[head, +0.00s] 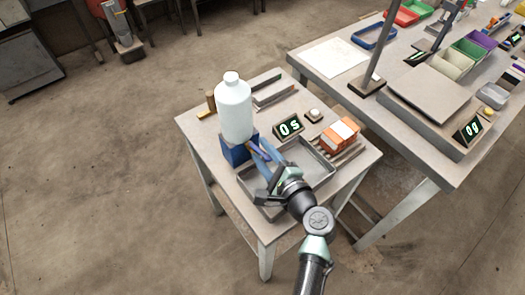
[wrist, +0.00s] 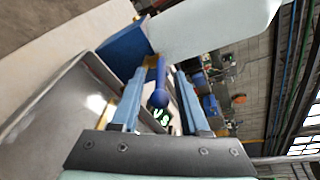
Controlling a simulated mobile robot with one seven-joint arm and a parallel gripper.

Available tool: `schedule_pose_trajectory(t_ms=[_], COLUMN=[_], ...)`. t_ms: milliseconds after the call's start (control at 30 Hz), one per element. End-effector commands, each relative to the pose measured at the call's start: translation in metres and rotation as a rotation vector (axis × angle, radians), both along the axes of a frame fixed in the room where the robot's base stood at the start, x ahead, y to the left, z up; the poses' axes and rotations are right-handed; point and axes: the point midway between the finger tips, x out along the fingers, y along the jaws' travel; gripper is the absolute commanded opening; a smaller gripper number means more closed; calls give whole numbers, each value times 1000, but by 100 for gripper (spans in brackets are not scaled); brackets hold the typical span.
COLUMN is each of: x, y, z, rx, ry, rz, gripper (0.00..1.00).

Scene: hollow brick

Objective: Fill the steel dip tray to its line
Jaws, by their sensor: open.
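The steel dip tray (head: 318,162) lies on the small table, partly hidden by my gripper and arm. Its inside looks grey; I cannot make out liquid or a line. A large white bottle (head: 233,108) stands on a blue block (head: 236,151) at the tray's far left corner. In the wrist view a blue lever with a round end (wrist: 158,97) sticks out from near the block (wrist: 126,48). My gripper (head: 258,153) is open, with its fingers (wrist: 159,82) on either side of the lever. The tray wall (wrist: 55,105) shows left of the fingers.
A display (head: 289,126) reads 0 s, beside a round button (head: 315,114). A larger bench (head: 335,58) with a scale and bins stands at the right. Floor on the left is clear.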

Motion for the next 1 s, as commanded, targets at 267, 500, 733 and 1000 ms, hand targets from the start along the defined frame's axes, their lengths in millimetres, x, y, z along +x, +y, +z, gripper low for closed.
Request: schedule_pose_trajectory(t_ms=[267,500,733,1000], x=[1,1,1,1], y=[1,0,0,0], z=[0,0,0,0], rx=[0,0,0,0], ry=[0,0,0,0], rz=[-1,-1,-1,-1], gripper=[45,3,0,0])
